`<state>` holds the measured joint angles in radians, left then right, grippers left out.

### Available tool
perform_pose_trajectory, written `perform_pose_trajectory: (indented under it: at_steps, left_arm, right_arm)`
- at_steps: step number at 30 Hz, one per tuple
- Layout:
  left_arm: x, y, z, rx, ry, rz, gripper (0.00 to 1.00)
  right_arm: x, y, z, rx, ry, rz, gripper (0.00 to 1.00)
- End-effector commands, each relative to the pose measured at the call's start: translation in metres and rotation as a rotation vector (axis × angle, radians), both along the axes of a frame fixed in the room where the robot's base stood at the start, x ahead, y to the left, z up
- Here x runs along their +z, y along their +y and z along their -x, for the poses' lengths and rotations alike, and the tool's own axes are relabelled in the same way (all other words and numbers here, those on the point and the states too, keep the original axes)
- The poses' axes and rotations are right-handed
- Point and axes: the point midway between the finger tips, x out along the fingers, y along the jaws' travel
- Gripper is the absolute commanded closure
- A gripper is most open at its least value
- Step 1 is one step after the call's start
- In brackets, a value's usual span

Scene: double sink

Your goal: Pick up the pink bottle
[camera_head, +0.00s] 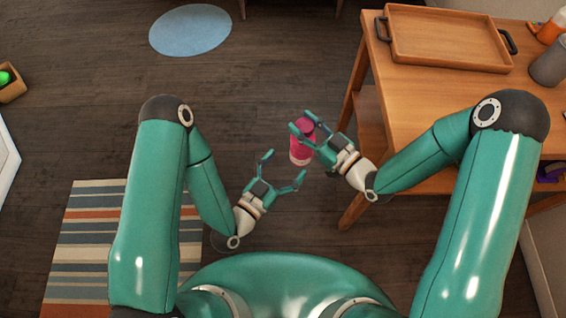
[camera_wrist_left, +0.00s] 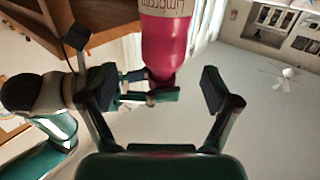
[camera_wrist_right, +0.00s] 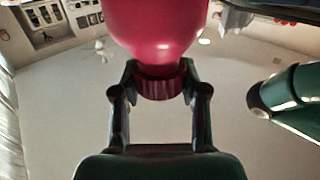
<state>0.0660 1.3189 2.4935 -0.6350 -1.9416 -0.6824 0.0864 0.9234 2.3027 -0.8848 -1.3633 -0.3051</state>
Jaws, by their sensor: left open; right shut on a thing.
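The pink bottle (camera_head: 301,153) is held off the floor by my right gripper (camera_head: 301,132), which is shut on it near its cap end. In the right wrist view the bottle (camera_wrist_right: 155,25) fills the top middle, its ribbed dark red cap (camera_wrist_right: 159,84) between the fingers (camera_wrist_right: 158,95). My left gripper (camera_head: 283,172) is open and empty, just below and left of the bottle. In the left wrist view the bottle (camera_wrist_left: 166,45) with a printed label stands beyond the open left fingers (camera_wrist_left: 160,90), apart from them. The right fingers partly cover its neck there.
A wooden table (camera_head: 425,95) at the right carries a wooden tray (camera_head: 445,38) with dark handles, a grey cup (camera_head: 549,66) and an orange bottle (camera_head: 553,27). A striped rug (camera_head: 85,245) and a round blue mat (camera_head: 190,30) lie on the floor. The floor between is clear.

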Motion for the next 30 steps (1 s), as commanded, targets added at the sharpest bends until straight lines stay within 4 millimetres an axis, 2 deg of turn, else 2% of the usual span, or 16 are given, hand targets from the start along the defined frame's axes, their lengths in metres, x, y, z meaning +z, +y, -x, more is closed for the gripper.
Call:
perform_pose_trajectory:
  at_steps: [5,18,24,30]
  left_arm:
    - [0.003,-0.013,-0.019,-0.003,-0.007,0.000,0.12]
    - [0.002,-0.052,-0.082,-0.001,-0.004,0.001,0.12]
    - [0.001,-0.060,-0.095,0.000,-0.002,0.001,0.12]
    - [0.001,-0.061,-0.098,0.000,0.001,0.001,0.12]
  right_arm:
    - [0.000,0.000,0.000,0.000,-0.001,-0.001,1.00]
    - [0.000,0.000,0.000,0.000,-0.001,-0.001,1.00]
    - [0.000,0.000,0.000,0.000,-0.001,-0.001,1.00]
    - [0.000,0.000,0.000,0.000,-0.001,-0.001,1.00]
